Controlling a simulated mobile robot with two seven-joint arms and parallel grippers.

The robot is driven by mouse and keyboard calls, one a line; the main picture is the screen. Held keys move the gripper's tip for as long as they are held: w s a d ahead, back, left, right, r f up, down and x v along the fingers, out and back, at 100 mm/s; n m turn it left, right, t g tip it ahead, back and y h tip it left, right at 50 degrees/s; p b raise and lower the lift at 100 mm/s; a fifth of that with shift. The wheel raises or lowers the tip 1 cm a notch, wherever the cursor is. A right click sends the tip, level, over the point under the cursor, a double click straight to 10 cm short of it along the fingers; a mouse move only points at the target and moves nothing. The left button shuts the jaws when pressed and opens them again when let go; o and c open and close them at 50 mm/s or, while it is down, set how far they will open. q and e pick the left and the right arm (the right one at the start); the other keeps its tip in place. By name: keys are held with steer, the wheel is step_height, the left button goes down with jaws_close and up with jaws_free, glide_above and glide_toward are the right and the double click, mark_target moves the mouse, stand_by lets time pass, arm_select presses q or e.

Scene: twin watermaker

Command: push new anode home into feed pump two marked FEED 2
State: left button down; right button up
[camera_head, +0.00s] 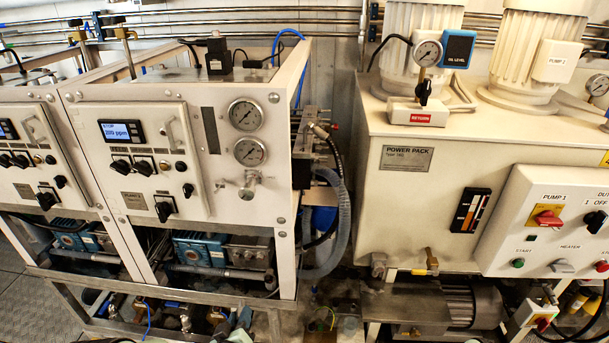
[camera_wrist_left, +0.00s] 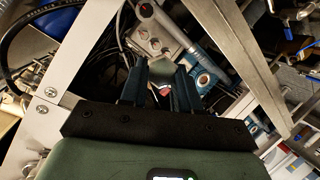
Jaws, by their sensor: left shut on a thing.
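My left gripper (camera_wrist_left: 162,82) is shut on a small grey-green piece (camera_wrist_left: 164,70), which I take for the new anode. Its far end and the place where it points are hard to make out. A blue pump with a grey metal head (camera_wrist_left: 153,34) lies just beyond the fingertips in the wrist view. Two blue pumps sit under the cabinets, one at the left (camera_head: 75,238) and one at the right (camera_head: 203,248). No FEED 2 mark is readable. My right gripper is out of view.
Steel frame rails (camera_head: 150,290) run in front of the pumps. A grey hose (camera_head: 342,225) hangs right of the cabinet. The power pack (camera_head: 415,200) stands at the right. In the wrist view, pale frame members (camera_wrist_left: 72,72) and a metal rail (camera_wrist_left: 240,65) flank the gripper closely.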

arm_select(q)
steer(key=shift+s+r, duration=0.2)
steer(key=shift+r, duration=0.4)
steer(key=shift+s+a+r+n, duration=0.1)
steer(key=shift+a+n, duration=0.05)
steer(key=shift+n, duration=0.15)
steer(key=shift+a, duration=0.15)
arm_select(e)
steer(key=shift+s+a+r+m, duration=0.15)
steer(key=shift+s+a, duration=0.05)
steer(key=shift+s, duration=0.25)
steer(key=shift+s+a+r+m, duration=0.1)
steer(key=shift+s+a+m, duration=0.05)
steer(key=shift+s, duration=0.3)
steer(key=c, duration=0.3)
arm_select(q)
steer(key=s+f, duration=0.4)
steer(key=f, duration=0.1)
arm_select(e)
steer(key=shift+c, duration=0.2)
